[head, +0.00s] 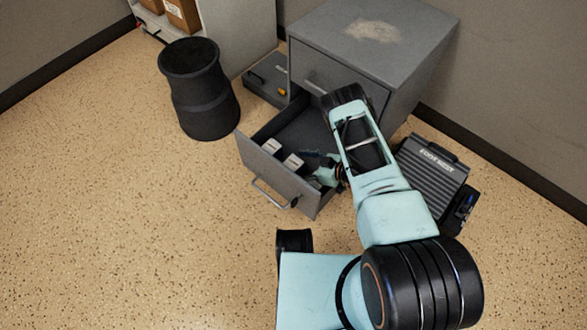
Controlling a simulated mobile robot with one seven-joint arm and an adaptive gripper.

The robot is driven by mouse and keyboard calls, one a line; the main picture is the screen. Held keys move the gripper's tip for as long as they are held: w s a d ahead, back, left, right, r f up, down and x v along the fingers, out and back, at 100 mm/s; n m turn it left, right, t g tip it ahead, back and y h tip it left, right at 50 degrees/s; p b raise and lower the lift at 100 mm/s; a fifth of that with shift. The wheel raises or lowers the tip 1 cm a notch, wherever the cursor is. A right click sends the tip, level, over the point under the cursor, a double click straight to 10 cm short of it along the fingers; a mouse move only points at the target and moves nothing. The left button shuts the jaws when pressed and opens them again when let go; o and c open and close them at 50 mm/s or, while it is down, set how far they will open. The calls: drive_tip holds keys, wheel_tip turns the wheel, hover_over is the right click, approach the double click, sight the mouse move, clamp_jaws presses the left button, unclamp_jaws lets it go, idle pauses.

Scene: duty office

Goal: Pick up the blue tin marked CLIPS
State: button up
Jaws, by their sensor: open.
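An open grey drawer (256,163) juts from the low cabinet, and my arm reaches down over its right side. My gripper (316,168) is low inside the drawer near its front right corner. It is small in the picture and partly covered by my arm, and I see nothing held in it. No blue tin marked CLIPS can be made out. A small dark bluish patch (308,154) shows beside the gripper, but I cannot tell whether it is a tin or part of the gripper. My arm hides the drawer's right part.
The grey cabinet (370,50) rises behind. A black stool (198,92) and a dark grey case (265,78) are to the left, a footrest (437,170) to the right.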

drive_tip(key=shift+c, duration=0.6)
drive_tip(key=c, duration=1.3)
drive_tip(key=shift+r, duration=0.1)
